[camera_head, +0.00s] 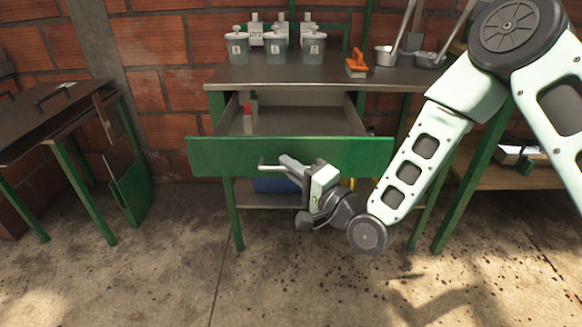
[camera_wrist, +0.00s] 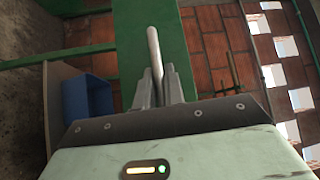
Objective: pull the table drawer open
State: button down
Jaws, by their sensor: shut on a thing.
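The table drawer (camera_head: 290,157) has a green front and stands pulled out from the table (camera_head: 300,76), so its grey inside shows. A small bottle with a red top (camera_head: 248,120) stands inside it at the left. A pale bar handle (camera_head: 270,161) sits on the drawer front, and the handle also shows in the wrist view (camera_wrist: 154,50). My gripper (camera_head: 290,163) is at the handle in front of the drawer, shut on it. In the wrist view the fingers of my gripper (camera_wrist: 158,88) stand on both sides of the bar.
Lidded cups (camera_head: 275,48) and an orange-handled tool (camera_head: 356,65) stand on the tabletop, with metal pots (camera_head: 385,56) at the right. A blue thing (camera_head: 275,185) lies on the lower shelf. Another dark table (camera_head: 50,115) stands at the left. The floor in front is clear.

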jog(key=c, duration=1.5)
grip_release()
jog(key=shift+d, duration=0.1)
jog(key=p+v, duration=0.6)
jog(key=v, duration=1.1)
jog(key=shift+s, duration=0.2)
jog(key=shift+f, duration=0.15)
